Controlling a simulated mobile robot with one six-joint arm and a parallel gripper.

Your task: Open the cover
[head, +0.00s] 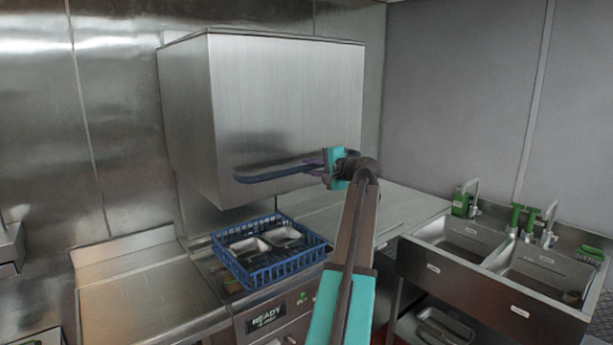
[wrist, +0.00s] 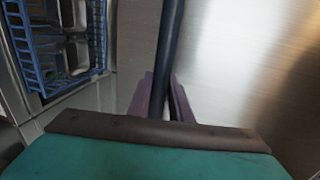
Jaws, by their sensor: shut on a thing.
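The cover is a large brushed-steel box (head: 285,100), raised above the counter, with open space beneath it. A dark blue bar handle (head: 270,174) runs along its lower front. My gripper (head: 328,160) is at the right part of this handle. In the wrist view, the two purple fingers of my gripper (wrist: 168,100) are on either side of the dark bar handle (wrist: 171,40), shut on it. The steel face of the cover (wrist: 240,60) fills the right of that view. The exact finger contact is partly hidden in the head view.
A blue rack (head: 270,270) with steel pans (head: 285,236) sits below the cover. A double sink (head: 500,262) with green-handled fittings stands at the right. A bare steel counter (head: 150,290) lies at the left.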

